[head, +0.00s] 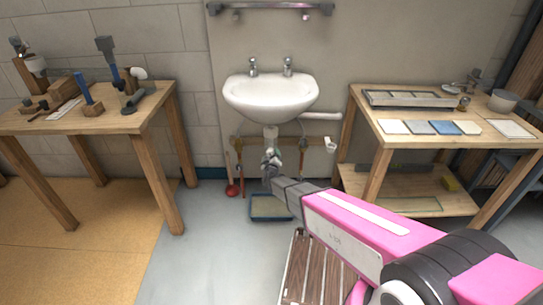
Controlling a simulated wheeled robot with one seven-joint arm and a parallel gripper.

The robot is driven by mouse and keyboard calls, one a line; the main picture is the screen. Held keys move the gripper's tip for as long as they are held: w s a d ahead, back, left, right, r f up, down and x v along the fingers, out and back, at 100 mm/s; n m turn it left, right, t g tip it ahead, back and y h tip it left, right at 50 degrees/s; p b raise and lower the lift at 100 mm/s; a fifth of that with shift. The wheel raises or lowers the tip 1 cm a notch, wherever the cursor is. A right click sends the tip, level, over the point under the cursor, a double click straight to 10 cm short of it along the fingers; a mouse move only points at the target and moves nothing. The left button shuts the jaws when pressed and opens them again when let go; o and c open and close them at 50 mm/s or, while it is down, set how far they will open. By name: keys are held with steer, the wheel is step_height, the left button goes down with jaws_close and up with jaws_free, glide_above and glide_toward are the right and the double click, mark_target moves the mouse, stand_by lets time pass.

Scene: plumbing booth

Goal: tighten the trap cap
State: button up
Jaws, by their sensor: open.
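My pink arm reaches in from the lower right to the space under the white sink (271,98). My gripper (270,157) is open, just below the pale drain pipe (270,132) that comes down from the basin. The trap cap cannot be made out; my gripper covers the area under the drain pipe. I cannot tell whether the fingers are around the cap, touching it or apart from it.
Copper supply pipes (238,165) run under the sink on both sides. A red plunger (233,190) and a blue-edged tray (268,208) are on the floor below. A wooden workbench with tools (150,105) stands left, another bench (362,108) right. A slatted wooden platform (312,275) is in front.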

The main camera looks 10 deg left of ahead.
steer(key=shift+x, duration=0.8)
steer(key=c, duration=0.9)
steer(key=shift+c, duration=0.2)
